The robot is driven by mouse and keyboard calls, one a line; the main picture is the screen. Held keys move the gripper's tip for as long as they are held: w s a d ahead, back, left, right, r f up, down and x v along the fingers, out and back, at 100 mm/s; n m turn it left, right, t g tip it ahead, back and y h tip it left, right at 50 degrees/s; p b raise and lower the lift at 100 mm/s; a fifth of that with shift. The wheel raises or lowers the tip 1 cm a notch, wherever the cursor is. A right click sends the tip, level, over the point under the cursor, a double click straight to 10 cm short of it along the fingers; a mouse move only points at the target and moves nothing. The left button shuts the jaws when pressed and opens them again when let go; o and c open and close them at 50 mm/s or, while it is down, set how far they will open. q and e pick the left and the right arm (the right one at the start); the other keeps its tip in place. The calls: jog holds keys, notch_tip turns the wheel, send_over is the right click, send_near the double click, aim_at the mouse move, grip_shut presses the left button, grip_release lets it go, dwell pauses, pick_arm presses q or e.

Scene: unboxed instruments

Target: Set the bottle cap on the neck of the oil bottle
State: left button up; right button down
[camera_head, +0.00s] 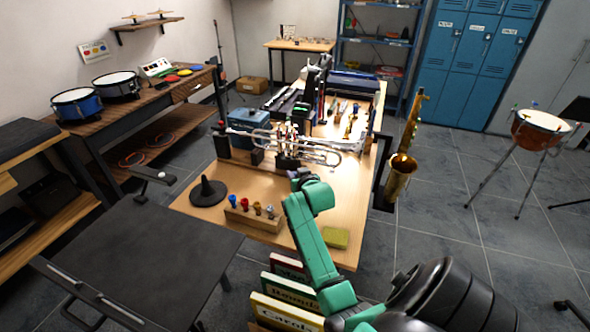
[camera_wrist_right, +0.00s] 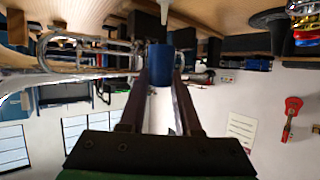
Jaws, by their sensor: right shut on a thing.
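My right gripper (camera_wrist_right: 161,82) is shut on a blue cylindrical cap (camera_wrist_right: 160,62) in the right wrist view, where the picture is upside down. A pale, tapering tip (camera_wrist_right: 163,12) shows at the top edge of that view, in line with the cap and apart from it. It may be the oil bottle's neck; the rest is cut off. In the head view my right gripper (camera_head: 297,175) is over the middle of the table, near the brass instrument. The cap and the oil bottle cannot be made out there. My left gripper is not in view.
A trumpet-like instrument (camera_head: 320,150) lies close beyond the gripper. A saxophone (camera_head: 402,165) hangs at the right edge.

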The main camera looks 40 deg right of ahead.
jog(key=shift+s+f+b, duration=0.1)
jog(key=shift+f+b, duration=0.3)
jog(key=shift+b, duration=0.2)
notch_tip(320, 180, down, 2)
jog(key=shift+f+b, duration=0.2)
jog(key=shift+b, duration=1.05)
jog(key=shift+f+b, duration=0.45)
jog(key=shift+f, duration=0.5)
jog(key=shift+f, duration=0.5)
jog(key=c, duration=0.5)
grip_release()
jog(key=v, duration=1.4)
jog(key=shift+s+a, duration=0.1)
jog(key=shift+s, duration=0.1)
